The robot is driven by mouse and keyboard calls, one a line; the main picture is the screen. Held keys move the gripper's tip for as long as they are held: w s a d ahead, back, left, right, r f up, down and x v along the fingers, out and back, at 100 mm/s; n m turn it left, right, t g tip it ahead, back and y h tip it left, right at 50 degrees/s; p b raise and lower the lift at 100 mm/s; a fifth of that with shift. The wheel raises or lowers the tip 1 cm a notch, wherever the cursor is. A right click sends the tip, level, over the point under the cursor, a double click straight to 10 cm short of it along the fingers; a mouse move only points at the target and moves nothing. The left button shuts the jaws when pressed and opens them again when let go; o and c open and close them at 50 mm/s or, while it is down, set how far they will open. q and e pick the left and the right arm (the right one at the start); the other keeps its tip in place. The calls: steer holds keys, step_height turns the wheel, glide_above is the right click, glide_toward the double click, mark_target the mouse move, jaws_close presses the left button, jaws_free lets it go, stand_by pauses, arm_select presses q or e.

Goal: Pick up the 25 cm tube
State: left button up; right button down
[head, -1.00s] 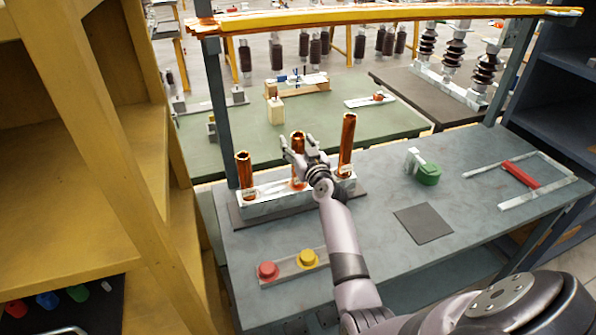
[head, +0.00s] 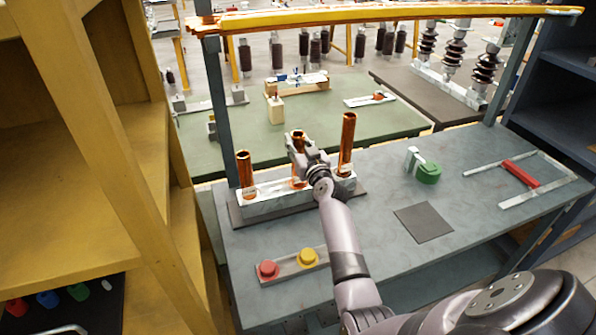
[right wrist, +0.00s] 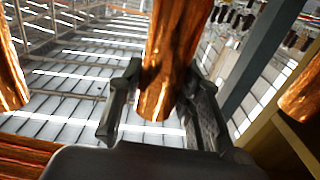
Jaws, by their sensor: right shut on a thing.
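Three upright copper tubes of different heights stand in a pale rack (head: 270,191) on the grey table: a short left tube (head: 243,170), a middle tube (head: 297,136) and a tall right tube (head: 347,140). Small labels on them are too small to read. My right gripper (head: 297,148) is shut on the middle tube, which is still upright in the rack. In the right wrist view the middle tube (right wrist: 172,55) is between the two fingers (right wrist: 160,110), with a copper tube on either side. My left gripper is not in view.
A red and a yellow button (head: 308,257) sit in front of the rack. A dark square mat (head: 423,223), a green round object (head: 428,173) and a red-handled frame (head: 520,174) lie to the right. A yellow shelf (head: 85,170) stands close on the left.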

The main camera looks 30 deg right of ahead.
stand_by(0.4)
steer(key=shift+w+r, duration=0.1)
steer(key=shift+r, duration=0.1)
steer(key=shift+r, duration=0.1)
